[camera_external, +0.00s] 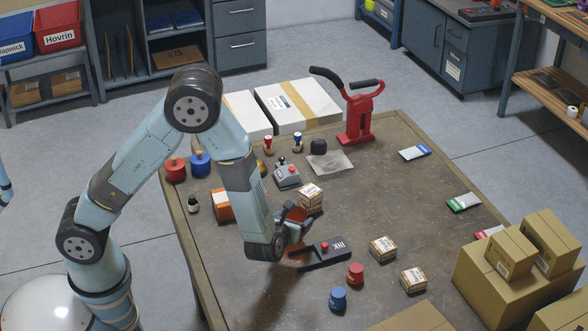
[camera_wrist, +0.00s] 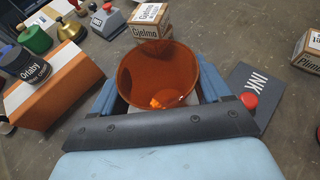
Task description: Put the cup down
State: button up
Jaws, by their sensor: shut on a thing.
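The cup (camera_wrist: 150,73) is orange, seen from above in the wrist view with its open mouth toward the camera. A small bright orange patch shows inside it. My gripper (camera_wrist: 158,88) is shut on it, with a blue finger on each side. In the external view my gripper (camera_external: 294,226) is low over the middle of the table, and the cup is mostly hidden there by the gripper and arm. I cannot tell whether the cup touches the table.
Close beyond the cup stand small stacked boxes (camera_wrist: 150,20). An orange box (camera_wrist: 60,90) lies to its left and a dark INK pad (camera_wrist: 255,92) to its right. The table (camera_external: 400,200) has free room right of centre. Large cartons (camera_external: 515,275) stand at the front right.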

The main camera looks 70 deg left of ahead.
notch_tip(320, 180, down, 2)
jog(key=o, duration=1)
